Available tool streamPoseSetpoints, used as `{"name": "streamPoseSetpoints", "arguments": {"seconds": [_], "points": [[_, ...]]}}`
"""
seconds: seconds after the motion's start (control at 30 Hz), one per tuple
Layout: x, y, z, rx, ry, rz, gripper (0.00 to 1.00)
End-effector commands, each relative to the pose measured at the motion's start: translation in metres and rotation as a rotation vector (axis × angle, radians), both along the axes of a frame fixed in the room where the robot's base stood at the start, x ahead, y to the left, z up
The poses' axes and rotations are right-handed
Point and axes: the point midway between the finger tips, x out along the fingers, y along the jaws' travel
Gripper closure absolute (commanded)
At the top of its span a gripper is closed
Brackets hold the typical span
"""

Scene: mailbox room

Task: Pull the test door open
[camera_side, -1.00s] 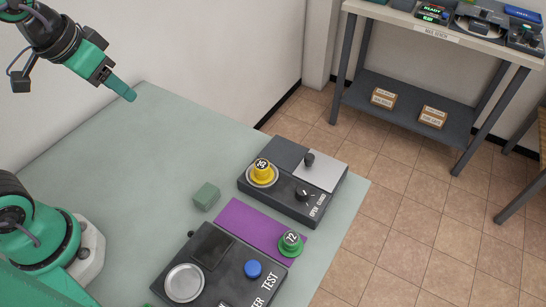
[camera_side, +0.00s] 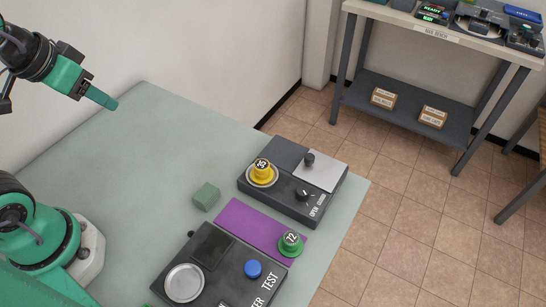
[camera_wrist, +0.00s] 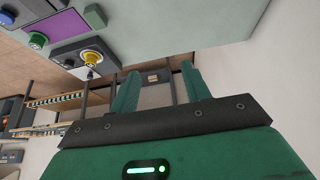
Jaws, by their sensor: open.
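A dark box (camera_side: 318,212) with an OPEN/CLOSED dial (camera_side: 303,194) stands on the green table. On its top lies a light grey panel (camera_side: 322,176) with a dark knob (camera_side: 309,159), lying flat; I cannot tell for sure that this is the test door. A nearer dark box (camera_side: 215,272) bears the word TEST. My gripper (camera_side: 113,104) is high over the table's far left, well away from both boxes. In the wrist view its two green fingers (camera_wrist: 160,75) are spread apart, with nothing between them. The OPEN/CLOSED box (camera_wrist: 75,50) shows beyond them.
A yellow piece marked 35 (camera_side: 263,171) sits on the OPEN/CLOSED box. A green piece marked 12 (camera_side: 291,245) stands on the purple mat (camera_side: 243,222). A green block (camera_side: 206,197) lies to the left. The table's left part (camera_side: 130,170) is clear; a wall (camera_side: 200,60) stands behind.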

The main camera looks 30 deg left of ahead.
Motion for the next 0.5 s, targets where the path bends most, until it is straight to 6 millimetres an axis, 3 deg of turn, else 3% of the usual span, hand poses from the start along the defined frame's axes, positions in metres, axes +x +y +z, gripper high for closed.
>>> {"name": "streamPoseSetpoints", "arguments": {"seconds": [0.27,0.5], "points": [[0.008,-0.004,0.004,-0.006,0.013,-0.006,0.57],[0.037,-0.019,0.017,-0.021,0.061,-0.027,0.57]]}}
